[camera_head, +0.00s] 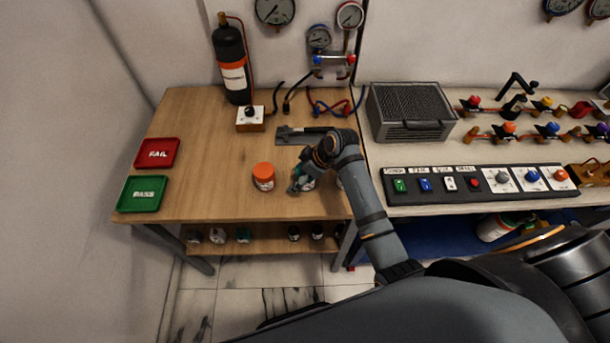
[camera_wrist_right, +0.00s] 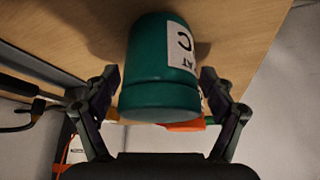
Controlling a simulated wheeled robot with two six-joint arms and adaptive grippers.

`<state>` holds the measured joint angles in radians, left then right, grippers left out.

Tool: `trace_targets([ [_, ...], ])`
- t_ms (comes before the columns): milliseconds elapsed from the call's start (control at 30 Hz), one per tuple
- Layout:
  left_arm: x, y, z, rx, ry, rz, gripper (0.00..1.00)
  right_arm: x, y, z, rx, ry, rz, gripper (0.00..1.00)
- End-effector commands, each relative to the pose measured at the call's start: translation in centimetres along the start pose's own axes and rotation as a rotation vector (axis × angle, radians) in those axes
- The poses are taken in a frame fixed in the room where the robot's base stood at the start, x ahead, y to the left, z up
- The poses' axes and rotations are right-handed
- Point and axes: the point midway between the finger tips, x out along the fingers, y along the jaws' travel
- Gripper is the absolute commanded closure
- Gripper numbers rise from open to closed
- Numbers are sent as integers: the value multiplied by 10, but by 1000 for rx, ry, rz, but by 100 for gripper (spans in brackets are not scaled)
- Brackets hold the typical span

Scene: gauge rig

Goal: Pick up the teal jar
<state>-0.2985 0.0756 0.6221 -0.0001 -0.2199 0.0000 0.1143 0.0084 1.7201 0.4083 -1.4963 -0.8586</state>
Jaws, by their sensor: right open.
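The teal jar (camera_wrist_right: 150,60) with a white label fills the middle of the right wrist view. It stands between the two spread fingers of my right gripper (camera_wrist_right: 160,78), with a small gap on each side. In the head view my right gripper (camera_head: 301,177) is low over the front of the wooden table and hides most of the jar; only a bit of teal shows there. My left gripper is not in view.
A jar with an orange lid (camera_head: 263,176) stands just left of the gripper on the wooden table (camera_head: 205,150). Red FAIL (camera_head: 157,153) and green PASS (camera_head: 142,194) trays lie at the left. A switch panel (camera_head: 470,184) is to the right. Several jars sit on the lower shelf.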

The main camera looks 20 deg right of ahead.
Motion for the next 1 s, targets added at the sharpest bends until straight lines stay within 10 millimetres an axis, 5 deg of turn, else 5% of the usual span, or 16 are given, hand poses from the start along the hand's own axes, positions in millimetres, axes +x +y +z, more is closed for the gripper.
trace_targets([
  [100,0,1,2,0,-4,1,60,0,0,0,0,0,0,19],
  [600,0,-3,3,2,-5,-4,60,0,0,0,1,0,-1,87],
  [1000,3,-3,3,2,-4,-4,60,-5,1,-3,0,1,0,88],
])
